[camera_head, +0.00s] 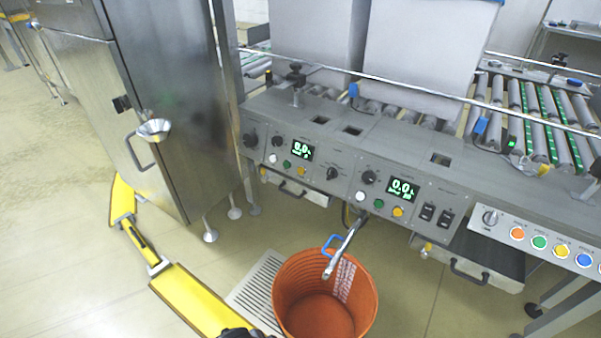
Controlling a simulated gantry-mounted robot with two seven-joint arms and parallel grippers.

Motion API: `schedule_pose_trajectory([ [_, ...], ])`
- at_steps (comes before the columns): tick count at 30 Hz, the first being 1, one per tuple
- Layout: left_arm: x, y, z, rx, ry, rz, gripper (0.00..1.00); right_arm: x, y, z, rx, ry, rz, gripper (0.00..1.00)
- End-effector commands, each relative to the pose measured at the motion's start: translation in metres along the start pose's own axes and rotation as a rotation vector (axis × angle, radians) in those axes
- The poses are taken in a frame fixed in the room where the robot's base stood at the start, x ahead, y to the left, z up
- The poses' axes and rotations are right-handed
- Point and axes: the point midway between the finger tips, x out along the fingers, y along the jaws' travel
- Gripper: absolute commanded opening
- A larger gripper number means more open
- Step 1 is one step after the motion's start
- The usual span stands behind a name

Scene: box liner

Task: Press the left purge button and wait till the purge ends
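The left control panel (292,160) on the grey machine front has a green-lit display (302,150) reading about 0.0. Below the display are a white button (273,158), a green button (287,164) and an orange button (302,171). The labels are too small to read, so I cannot tell which is the purge button. A similar right panel has a display (402,189) and white, green and yellow buttons. A metal spout (345,250) hangs over an orange bucket (288,292).
A drain grate (256,288) lies beside the bucket. White boxes (420,45) and rollers (495,110) are behind the panels. A row of coloured buttons (540,241) is at right.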

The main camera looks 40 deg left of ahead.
Motion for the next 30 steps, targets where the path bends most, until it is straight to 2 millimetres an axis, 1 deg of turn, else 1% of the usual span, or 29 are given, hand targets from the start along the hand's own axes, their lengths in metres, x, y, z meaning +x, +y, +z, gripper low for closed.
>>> schedule_pose_trajectory([
  [5,0.0003,0.0000,0.0001,0.000,0.000,0.000,0.38,0.0003,-0.0003,0.0000,0.001,0.000,-0.001,0.34],
  [12,0.0006,0.0000,0.0003,0.000,-0.001,0.000,0.02,0.0003,-0.0015,-0.0003,0.006,0.000,-0.005,0.34],
  [13,0.0006,0.0000,0.0003,0.000,-0.001,0.000,0.00,0.0004,-0.0016,-0.0003,0.007,0.000,-0.005,0.34],
  [30,0.0009,0.0000,0.0004,0.000,-0.002,0.000,0.00,0.0006,-0.0021,-0.0004,0.009,0.000,-0.007,0.34],
])
